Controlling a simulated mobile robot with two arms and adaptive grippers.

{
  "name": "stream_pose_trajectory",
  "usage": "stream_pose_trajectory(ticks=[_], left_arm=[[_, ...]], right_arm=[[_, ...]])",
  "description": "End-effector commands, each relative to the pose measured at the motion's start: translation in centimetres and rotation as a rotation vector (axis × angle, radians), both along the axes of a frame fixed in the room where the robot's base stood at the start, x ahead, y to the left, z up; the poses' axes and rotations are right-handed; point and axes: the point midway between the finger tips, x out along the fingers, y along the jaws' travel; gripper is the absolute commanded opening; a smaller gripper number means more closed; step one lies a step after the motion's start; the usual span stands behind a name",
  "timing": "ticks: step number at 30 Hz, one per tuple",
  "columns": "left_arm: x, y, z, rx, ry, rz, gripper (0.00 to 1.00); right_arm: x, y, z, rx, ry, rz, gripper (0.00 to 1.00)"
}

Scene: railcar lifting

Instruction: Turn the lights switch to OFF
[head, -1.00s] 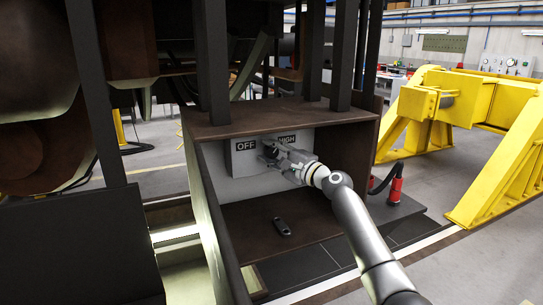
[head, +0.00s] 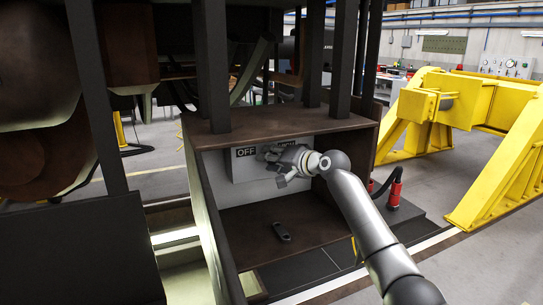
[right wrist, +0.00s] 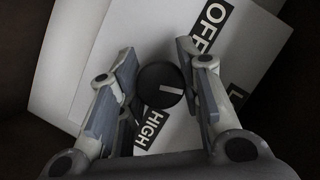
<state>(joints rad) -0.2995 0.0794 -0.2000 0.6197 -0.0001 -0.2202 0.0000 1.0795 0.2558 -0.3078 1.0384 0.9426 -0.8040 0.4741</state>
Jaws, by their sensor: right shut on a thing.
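The lights switch is a round black knob (right wrist: 160,87) on a pale panel (head: 246,170) inside a brown open-fronted box. In the right wrist view, the knob's white mark points right, toward a label starting with L, partly hidden by a finger. The OFF label (right wrist: 212,28) is at the upper right; the HIGH label (right wrist: 150,130) is below the knob. My right gripper (right wrist: 160,88) has a finger on each side of the knob and is shut on it. In the head view, my right gripper (head: 268,157) hides the knob and part of the labels. My left gripper is out of view.
The box's left wall (head: 212,210) and top (head: 285,121) enclose the panel. A small dark object (head: 281,231) lies on the box floor. Dark posts rise above the box. A red cylinder (head: 395,190) and a yellow stand (head: 500,150) are to the right.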

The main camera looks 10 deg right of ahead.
Motion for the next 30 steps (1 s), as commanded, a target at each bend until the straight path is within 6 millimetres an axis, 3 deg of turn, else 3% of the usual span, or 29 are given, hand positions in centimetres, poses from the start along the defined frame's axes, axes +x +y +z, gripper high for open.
stream_pose_trajectory(ticks=[15, 30], left_arm=[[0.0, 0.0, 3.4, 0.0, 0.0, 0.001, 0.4], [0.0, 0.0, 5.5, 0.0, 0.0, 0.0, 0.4]], right_arm=[[0.0, 0.0, 0.1, -0.485, -0.092, 0.002, 0.09], [0.0, -0.1, -0.1, -0.942, -0.18, 0.002, 0.09]])
